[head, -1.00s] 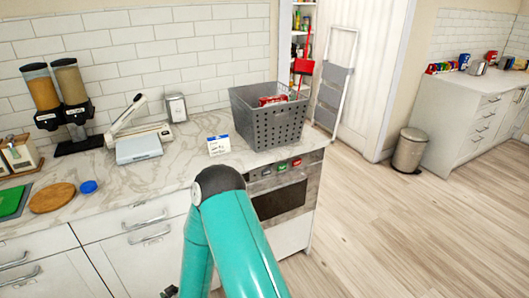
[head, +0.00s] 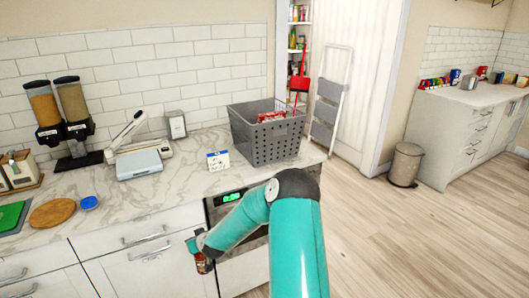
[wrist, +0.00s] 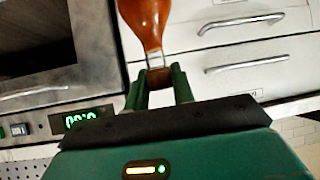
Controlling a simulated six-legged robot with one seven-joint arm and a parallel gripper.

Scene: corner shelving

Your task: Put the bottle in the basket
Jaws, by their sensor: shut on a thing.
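The bottle (wrist: 145,22) is orange-brown with a narrow neck. In the wrist view my gripper (wrist: 158,78) is shut on its neck. In the head view the bottle (head: 203,262) shows small and dark below my gripper (head: 196,244), in front of the cabinet and oven fronts, lower than the counter top. Part of it is hidden by the gripper. The grey perforated basket (head: 268,140) stands on the counter near its right end, above and right of the gripper. A red packet (head: 272,116) shows inside it.
A small sign (head: 218,161) stands left of the basket. A scale (head: 138,164), a napkin holder (head: 176,125) and two dispensers (head: 60,110) stand further left. The counter edge and oven (head: 225,210) are close to my arm. Open floor lies to the right.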

